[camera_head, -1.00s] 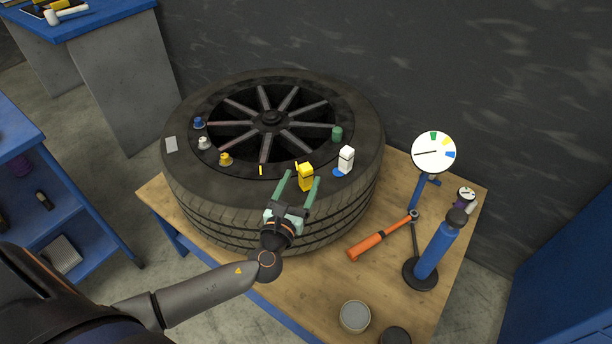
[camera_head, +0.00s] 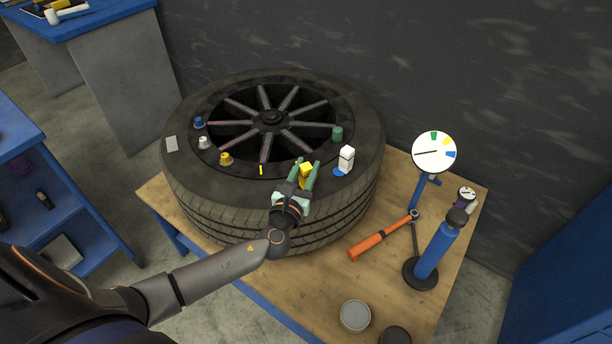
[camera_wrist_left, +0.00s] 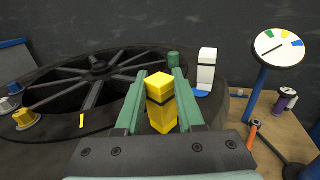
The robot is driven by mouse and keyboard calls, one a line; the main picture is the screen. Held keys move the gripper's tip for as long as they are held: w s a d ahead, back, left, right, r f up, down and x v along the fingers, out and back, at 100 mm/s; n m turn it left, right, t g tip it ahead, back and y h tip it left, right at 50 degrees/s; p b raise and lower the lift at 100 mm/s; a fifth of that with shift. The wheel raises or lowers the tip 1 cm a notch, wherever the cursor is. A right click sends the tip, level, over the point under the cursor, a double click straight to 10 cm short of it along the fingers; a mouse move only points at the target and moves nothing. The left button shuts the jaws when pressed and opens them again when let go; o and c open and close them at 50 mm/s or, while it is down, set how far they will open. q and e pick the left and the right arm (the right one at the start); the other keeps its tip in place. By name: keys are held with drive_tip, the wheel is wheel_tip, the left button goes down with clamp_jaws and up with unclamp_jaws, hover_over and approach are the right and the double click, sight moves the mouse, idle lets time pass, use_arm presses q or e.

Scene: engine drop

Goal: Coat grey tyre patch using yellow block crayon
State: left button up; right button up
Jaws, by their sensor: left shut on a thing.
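The yellow block crayon (camera_head: 306,170) stands on the tyre's near sidewall, and my left gripper (camera_head: 308,174) has its green fingers on either side of it. In the left wrist view the yellow block crayon (camera_wrist_left: 161,103) sits upright between the fingers, with a dark band near its top. The left gripper (camera_wrist_left: 160,98) is shut on it. A short yellow mark (camera_head: 261,170) lies on the sidewall left of the crayon. My right gripper is not in view.
A white block crayon (camera_head: 346,158) stands on a blue patch (camera_head: 342,171) right of the gripper. Blue, silver, yellow and green caps stand around the rim. A dial gauge (camera_head: 434,152), orange-handled tool (camera_head: 366,246) and blue cylinder (camera_head: 433,252) occupy the table's right side.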

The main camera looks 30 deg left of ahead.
sight(306, 168)
use_arm(q)
clamp_jaws()
drive_tip(key=shift+r, duration=0.1)
drive_tip(key=shift+r+p, duration=0.4)
drive_tip(key=shift+r, duration=0.2)
drive_tip(key=r, duration=0.1)
drive_tip(key=p, duration=0.1)
drive_tip(key=r, duration=0.1)
drive_tip(key=shift+s+d+r, duration=0.1)
drive_tip(key=shift+s+r, duration=0.15)
drive_tip(key=shift+r, duration=0.1)
drive_tip(key=s+d+r+p, duration=0.3)
drive_tip(key=s+d+r, duration=0.2)
drive_tip(key=s+r, duration=0.4)
drive_tip(key=s, duration=0.3)
drive_tip(key=shift+s, duration=0.25)
